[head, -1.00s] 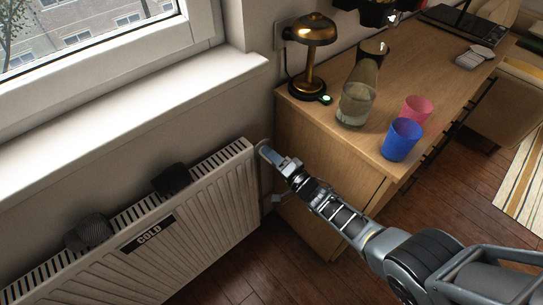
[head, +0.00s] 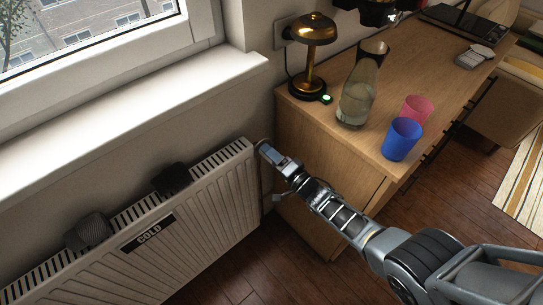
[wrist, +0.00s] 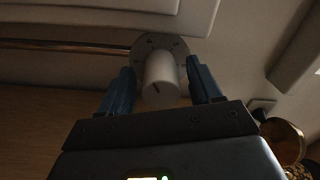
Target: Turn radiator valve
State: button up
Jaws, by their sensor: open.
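The radiator valve (wrist: 161,82) shows in the wrist view as a pale round knob with a dark mark on its face, in front of a grey round collar (wrist: 158,45) on a copper pipe. My gripper (wrist: 161,80) is open, with one blue finger on each side of the knob. I cannot tell whether the fingers touch it. In the head view my gripper (head: 266,150) is at the right end of the white radiator (head: 205,205), which bears a "COLD" label. The valve is hidden there behind my gripper.
A wooden cabinet (head: 310,190) stands close to the right of my gripper. On it are a brass lamp (head: 312,55), a glass carafe (head: 357,95), a blue cup (head: 402,139) and a pink cup (head: 417,107). Two dark cloth items (head: 172,180) lie on the radiator top.

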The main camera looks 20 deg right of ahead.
jog(key=p+v, duration=0.3)
jog(key=v, duration=0.4)
jog(key=shift+s, duration=0.4)
jog(key=shift+d, duration=0.1)
